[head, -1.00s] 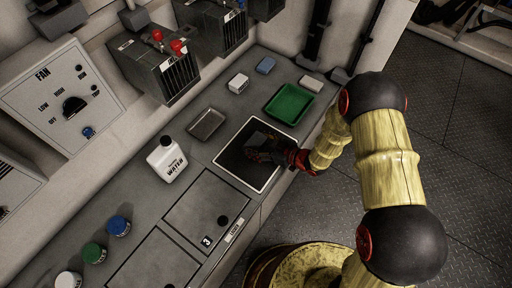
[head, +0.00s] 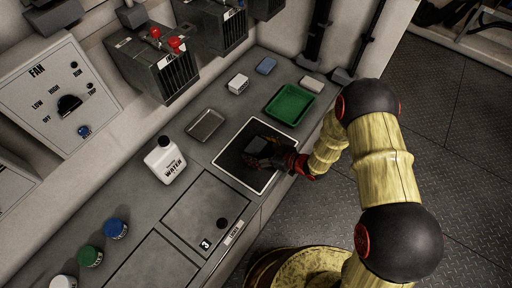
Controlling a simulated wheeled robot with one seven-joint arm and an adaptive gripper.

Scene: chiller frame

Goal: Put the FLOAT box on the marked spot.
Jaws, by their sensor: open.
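My gripper (head: 258,161) is open, low over a black square panel with a white border (head: 229,168), which looks like the marked spot. A dark grey, flat-topped block (head: 257,144) shows right beside my fingers, within the white border. It may be the FLOAT box, but no such lettering is readable on it. The dark fingers blend with the black panel, so I cannot tell whether they touch the block. A small white box with faint marks (head: 238,83) stands on the counter beyond the panel; its lettering is too small to read.
Near the panel are a green tray (head: 289,121), a grey metal tray (head: 205,126) and a white water bottle (head: 166,161). A blue block (head: 266,66) and a pale block (head: 312,83) lie farther back. Blue (head: 116,228) and green-lidded (head: 89,255) jars stand at lower left.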

